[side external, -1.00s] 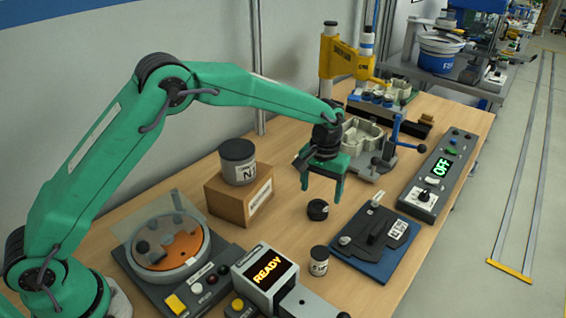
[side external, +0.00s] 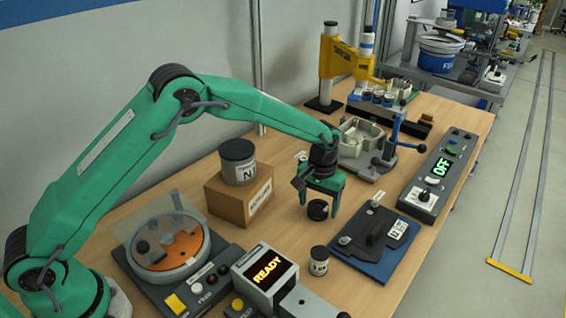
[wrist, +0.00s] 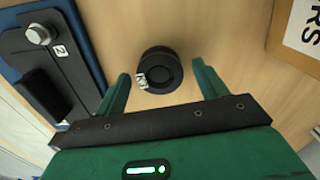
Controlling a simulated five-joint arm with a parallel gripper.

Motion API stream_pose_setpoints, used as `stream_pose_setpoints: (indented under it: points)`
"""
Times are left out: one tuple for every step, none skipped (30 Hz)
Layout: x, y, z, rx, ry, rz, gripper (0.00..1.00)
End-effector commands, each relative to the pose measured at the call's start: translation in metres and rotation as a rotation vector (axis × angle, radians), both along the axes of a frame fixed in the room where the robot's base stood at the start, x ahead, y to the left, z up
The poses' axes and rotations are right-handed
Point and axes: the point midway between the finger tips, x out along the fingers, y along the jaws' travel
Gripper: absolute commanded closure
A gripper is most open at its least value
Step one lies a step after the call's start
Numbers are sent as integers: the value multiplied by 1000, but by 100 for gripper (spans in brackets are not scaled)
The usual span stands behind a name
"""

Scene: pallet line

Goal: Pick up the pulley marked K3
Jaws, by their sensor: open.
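The pulley marked K3 (wrist: 163,72) is a small round black piece with a pale label that seems to read K3. It lies on the wooden bench, and in the side external view the pulley (side external: 317,209) shows just below my gripper (side external: 320,203). In the wrist view my gripper (wrist: 160,82) is open. Its two green fingers stand left and right of the pulley, with gaps on both sides, and the pulley lies between and slightly beyond the fingertips. I cannot tell exactly how high the tips are above the bench.
A cardboard box (side external: 228,207) with a dark jar (side external: 238,162) on it stands to the left. A blue plate with a black fixture (side external: 372,250) lies to the right. A small dark jar (side external: 319,261) stands in front, near the READY display (side external: 267,271). Bare bench surrounds the pulley.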

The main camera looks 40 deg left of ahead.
Motion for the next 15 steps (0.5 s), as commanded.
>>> stream_pose_setpoints:
  points:
    - [0, 0, 0, 0, 0, 0, 28]
    - [0, 0, 0, 0, 0, 0, 28]
    - [0, 0, 0, 0, 0, 0, 28]
    - [0, 0, 0, 0, 0, 0, 28]
    - [0, 0, 0, 0, 0, 0, 28]
    - [0, 0, 0, 0, 0, 0, 28]
    - [0, 0, 0, 0, 0, 0, 34]
    - [0, 0, 0, 0, 0, 0, 40]
    - [0, 0, 0, 0, 0, 0, 48]
    - [0, 0, 0, 0, 0, 0, 54]
    - [0, 0, 0, 0, 0, 0, 60]
    - [0, 0, 0, 0, 0, 0, 68]
    - [0, 0, 0, 0, 0, 0, 74]
    - [0, 0, 0, 0, 0, 0, 79]
    - [0, 0, 1, 0, -1, 0, 80]
